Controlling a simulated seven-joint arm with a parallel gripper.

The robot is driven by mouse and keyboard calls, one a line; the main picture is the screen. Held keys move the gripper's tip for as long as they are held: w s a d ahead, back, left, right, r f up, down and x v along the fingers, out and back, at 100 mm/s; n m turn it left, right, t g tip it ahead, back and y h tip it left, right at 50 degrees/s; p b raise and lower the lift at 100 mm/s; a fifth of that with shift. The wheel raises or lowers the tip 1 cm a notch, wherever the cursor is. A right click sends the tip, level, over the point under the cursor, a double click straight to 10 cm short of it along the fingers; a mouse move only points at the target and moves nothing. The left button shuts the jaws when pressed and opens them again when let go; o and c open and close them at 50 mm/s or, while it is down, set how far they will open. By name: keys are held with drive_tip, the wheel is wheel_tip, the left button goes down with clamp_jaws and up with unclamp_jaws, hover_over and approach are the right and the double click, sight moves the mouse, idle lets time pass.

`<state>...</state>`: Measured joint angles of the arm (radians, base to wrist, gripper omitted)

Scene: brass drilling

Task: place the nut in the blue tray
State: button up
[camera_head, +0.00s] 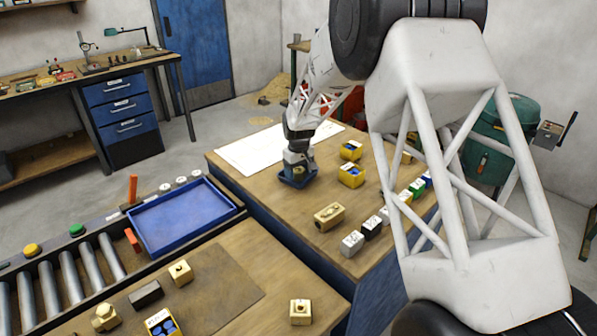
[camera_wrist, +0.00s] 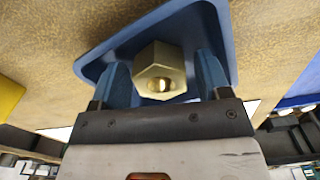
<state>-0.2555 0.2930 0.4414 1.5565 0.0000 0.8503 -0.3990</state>
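The nut (camera_wrist: 160,71), a brass hexagon with a hole, shows between the two blue fingers of my gripper (camera_wrist: 164,75) in the wrist view. Around and behind it is a small blue dish (camera_wrist: 203,22). The head view shows my gripper (camera_head: 297,173) low over this small blue dish (camera_head: 284,180) on the right-hand table. Whether the fingers touch the nut, and whether it rests on the dish, I cannot tell. A larger blue tray (camera_head: 183,217) is empty, left of that table, beside the rollers.
Yellow bins (camera_head: 351,175) stand right of my gripper. A brass block (camera_head: 329,216) and several small blocks (camera_head: 353,243) lie nearer. A white sheet (camera_head: 250,155) lies behind. An orange upright (camera_head: 132,189) stands at the large tray's left. Brass parts (camera_head: 181,272) lie on the front bench.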

sight(299, 170)
drive_tip(key=shift+r, duration=0.15)
wheel_tip(299, 170, up, 12)
idle(1.0)
idle(0.7)
drive_tip(key=s+d+r+m, duration=0.1)
drive_tip(key=s+d+r, duration=0.4)
drive_tip(key=s, duration=0.3)
drive_tip(key=s+d+r+m+t, duration=0.1)
drive_tip(key=s+d+r, duration=0.3)
drive_tip(key=s, duration=0.4)
drive_tip(key=s+d+r+m, duration=0.2)
drive_tip(key=s+d+r, duration=0.3)
drive_tip(key=s, duration=0.3)
drive_tip(key=s+d+f+m, duration=0.1)
drive_tip(key=s+d, duration=0.1)
drive_tip(key=s, duration=0.8)
drive_tip(key=s+d+f+m+t, duration=0.1)
drive_tip(key=s+d, duration=0.2)
drive_tip(key=s, duration=0.7)
drive_tip(key=s+d+f+m, duration=0.1)
drive_tip(key=s+d, duration=0.2)
drive_tip(key=s, duration=0.7)
drive_tip(key=shift+d+f+m+t, duration=0.1)
drive_tip(key=shift+f+m+t, duration=0.2)
drive_tip(key=shift+f, duration=0.05)
